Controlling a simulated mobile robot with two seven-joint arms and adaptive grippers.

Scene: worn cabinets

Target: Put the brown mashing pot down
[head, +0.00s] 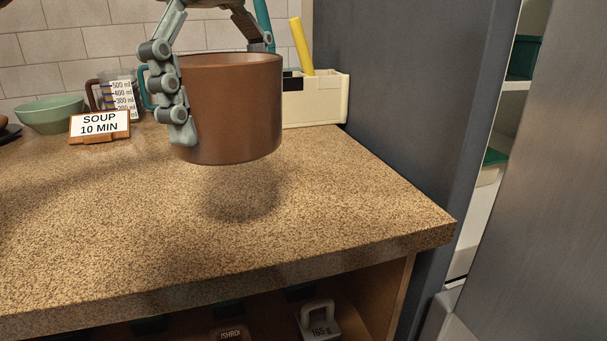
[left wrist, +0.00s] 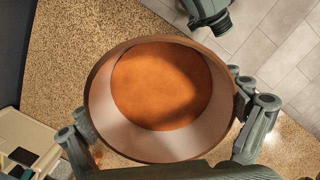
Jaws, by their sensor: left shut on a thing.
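The brown mashing pot (head: 235,110) is upright above the speckled counter (head: 340,195), with its shadow on the counter below it. A gap shows between the pot's bottom and the counter. My left gripper (head: 222,85) is shut on the pot, with one finger along its left side and the other behind its right rim. In the left wrist view the pot (left wrist: 165,95) is seen from above, with an orange-brown inside bottom and fingers on both sides.
A cream caddy (head: 320,103) holding a yellow stick (head: 301,46) stands behind the pot to the right. A soup sign (head: 99,126), green bowl (head: 50,114) and measuring jug (head: 121,92) stand at the left. The counter's front and right are clear. A dark panel (head: 400,110) borders the right.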

